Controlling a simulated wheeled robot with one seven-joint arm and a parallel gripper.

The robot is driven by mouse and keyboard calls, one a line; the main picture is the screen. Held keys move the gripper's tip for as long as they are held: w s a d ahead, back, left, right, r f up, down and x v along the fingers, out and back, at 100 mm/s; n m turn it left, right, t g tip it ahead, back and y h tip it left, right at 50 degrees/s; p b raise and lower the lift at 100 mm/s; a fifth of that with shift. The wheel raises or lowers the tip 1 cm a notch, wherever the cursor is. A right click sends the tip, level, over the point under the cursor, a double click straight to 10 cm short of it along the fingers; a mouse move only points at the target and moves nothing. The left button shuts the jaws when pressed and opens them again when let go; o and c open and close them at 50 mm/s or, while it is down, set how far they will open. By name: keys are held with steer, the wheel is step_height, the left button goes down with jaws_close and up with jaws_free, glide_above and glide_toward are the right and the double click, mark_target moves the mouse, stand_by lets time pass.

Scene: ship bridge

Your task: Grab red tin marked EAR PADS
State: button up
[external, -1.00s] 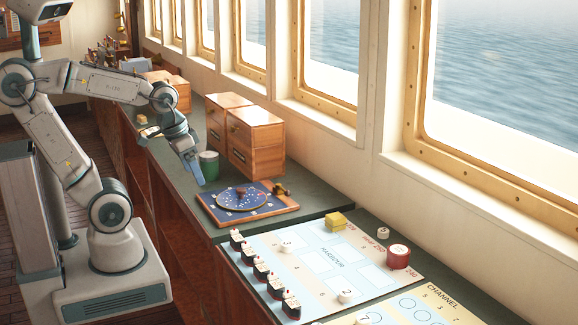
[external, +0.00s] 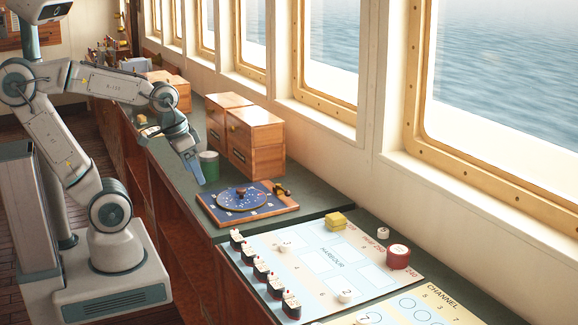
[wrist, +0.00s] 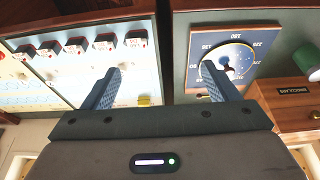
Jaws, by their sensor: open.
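A round red tin (external: 398,257) with a pale lid stands on the right side of the harbour board (external: 345,280) in the external view. I cannot read any marking on it at this size, and I cannot make it out in the wrist view. My gripper (external: 197,175) hangs above the counter beside the green tin (external: 209,170), well to the left of and behind the red tin. In the wrist view my gripper (wrist: 161,70) is open, with nothing between its two fingers.
A blue dial board (external: 262,211) lies between my gripper and the harbour board. Several dark red-and-white pieces (external: 262,269) line the harbour board's left edge. A yellow block (external: 336,221) and small white discs sit on it. Wooden drawer boxes (external: 255,145) stand by the windows.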

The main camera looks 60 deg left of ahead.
steer(key=w+d+r+m+h, duration=0.2)
steer(key=w+d, duration=0.3)
steer(key=w, duration=0.7)
steer(key=m+h+b, duration=0.2)
steer(key=m+b, duration=0.1)
steer(key=m, duration=0.4)
glide_above(395, 249)
steer(key=s+a, duration=0.4)
step_height(395, 249, down, 9)
steer(key=shift+t, duration=0.3)
steer(key=p+x, duration=0.2)
steer(key=x, duration=0.6)
steer(key=shift+s+f, duration=0.1)
steer(key=shift+f, duration=0.05)
steer(key=shift+p+x, duration=1.25)
steer(key=shift+x, duration=1.4)
steer(key=shift+s+a+f, duration=0.1)
steer(key=shift+s, duration=0.1)
steer(key=shift+c, duration=0.3)
steer(key=c, duration=1)
